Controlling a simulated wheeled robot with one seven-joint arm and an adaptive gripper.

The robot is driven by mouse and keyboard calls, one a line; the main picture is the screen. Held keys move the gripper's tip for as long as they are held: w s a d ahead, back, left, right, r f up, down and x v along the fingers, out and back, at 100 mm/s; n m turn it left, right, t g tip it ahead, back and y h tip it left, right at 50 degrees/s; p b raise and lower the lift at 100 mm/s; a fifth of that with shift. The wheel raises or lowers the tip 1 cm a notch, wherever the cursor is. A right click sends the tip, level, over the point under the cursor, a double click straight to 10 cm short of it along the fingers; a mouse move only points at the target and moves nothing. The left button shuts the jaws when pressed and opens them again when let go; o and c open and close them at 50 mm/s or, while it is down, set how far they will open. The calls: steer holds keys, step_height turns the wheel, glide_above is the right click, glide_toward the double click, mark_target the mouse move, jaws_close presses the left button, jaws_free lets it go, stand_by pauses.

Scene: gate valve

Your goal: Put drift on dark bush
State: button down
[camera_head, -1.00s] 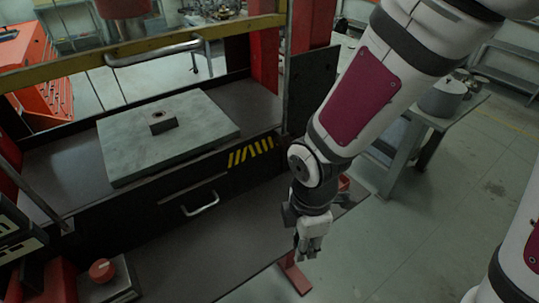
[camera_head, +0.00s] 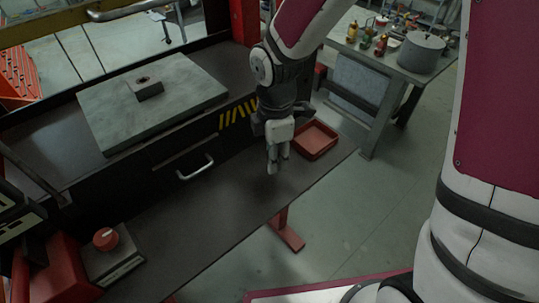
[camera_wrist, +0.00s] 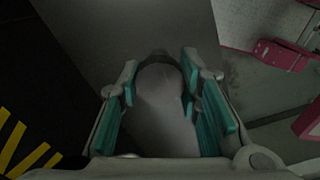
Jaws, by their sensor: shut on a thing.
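My gripper (camera_head: 273,168) points down over the dark front shelf of the bench, right of the drawer handle. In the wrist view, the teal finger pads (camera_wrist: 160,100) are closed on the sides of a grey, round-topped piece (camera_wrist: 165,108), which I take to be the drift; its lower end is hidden. In the head view the held piece is too small to make out. A small block (camera_head: 149,91) with a dark round opening on top (camera_head: 143,79), apparently the dark bush, sits on the grey plate (camera_head: 185,100). My gripper is right of and nearer than this block, apart from it.
A red tray (camera_head: 316,139) lies on the shelf just right of my gripper. A drawer handle (camera_head: 195,168) sticks out below the plate. A box with a red knob (camera_head: 105,239) stands front left. A side table (camera_head: 405,68) holds a pot and bottles.

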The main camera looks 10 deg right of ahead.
steer(key=shift+w+a+f, duration=0.1)
steer(key=shift+w+a, duration=0.1)
steer(key=shift+w, duration=0.4)
steer(key=shift+w+a+f, duration=0.1)
steer(key=shift+w+a, duration=0.1)
steer(key=shift+w, duration=0.35)
step_height(320, 180, down, 3)
steer(key=shift+s+r+p, duration=0.1)
steer(key=shift+r+p, duration=0.1)
steer(key=shift+p, duration=0.2)
steer(key=shift+f, duration=0.35)
steer(key=shift+f, duration=0.1)
steer(key=c, duration=1.2)
jaws_free()
steer(key=shift+o, duration=0.2)
step_height(320, 180, up, 12)
steer(key=b, duration=0.1)
